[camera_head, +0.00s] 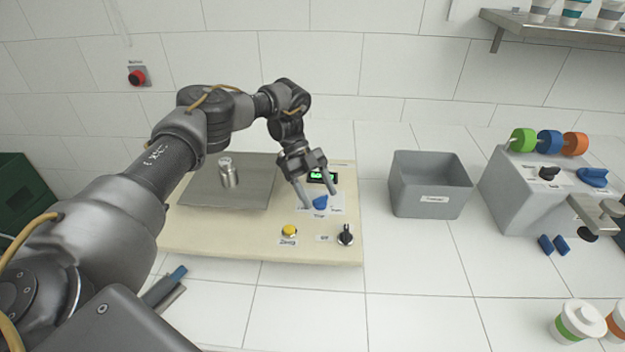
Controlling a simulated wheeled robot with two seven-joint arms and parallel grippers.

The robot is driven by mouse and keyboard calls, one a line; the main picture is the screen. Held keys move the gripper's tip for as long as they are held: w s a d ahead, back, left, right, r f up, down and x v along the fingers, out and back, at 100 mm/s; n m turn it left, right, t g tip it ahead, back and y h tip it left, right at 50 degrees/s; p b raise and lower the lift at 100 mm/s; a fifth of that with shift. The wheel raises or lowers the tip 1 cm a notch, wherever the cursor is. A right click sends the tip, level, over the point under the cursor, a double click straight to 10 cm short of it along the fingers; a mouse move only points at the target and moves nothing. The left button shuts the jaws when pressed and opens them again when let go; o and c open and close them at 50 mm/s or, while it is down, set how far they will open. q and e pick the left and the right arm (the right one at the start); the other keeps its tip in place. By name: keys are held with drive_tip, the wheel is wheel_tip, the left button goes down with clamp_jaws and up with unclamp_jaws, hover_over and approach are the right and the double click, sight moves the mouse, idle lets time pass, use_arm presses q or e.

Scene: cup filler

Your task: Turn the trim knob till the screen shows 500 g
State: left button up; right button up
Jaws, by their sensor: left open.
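The scale board (200,240) is cream and lies on the white tiled table. Its blue trim knob (320,203) sits on a pale label plate, below a small screen (322,177) with green lit digits too small to read. My left gripper (319,201) is open, its two fingers pointing down on either side of the knob. I cannot tell whether they touch it. A silver weight (228,173) stands upright on the grey metal weighing plate (255,190). My right gripper is not in view.
A yellow button (289,231) and a black knob (345,236) sit on the board's front part. A grey bin (430,184) stands right of it, then a grey dispenser (515,195). Lidded cups (578,321) stand front right. The front middle table is clear.

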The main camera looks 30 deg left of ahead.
use_arm(q)
drive_tip(key=shift+w+a+r+b, duration=0.2)
drive_tip(key=shift+a+r+b, duration=0.1)
drive_tip(key=shift+a+r, duration=0.1)
drive_tip(key=v, duration=0.9)
drive_tip(key=shift+r+p, duration=0.2)
drive_tip(key=shift+p, duration=0.15)
drive_tip(key=shift+a, duration=0.15)
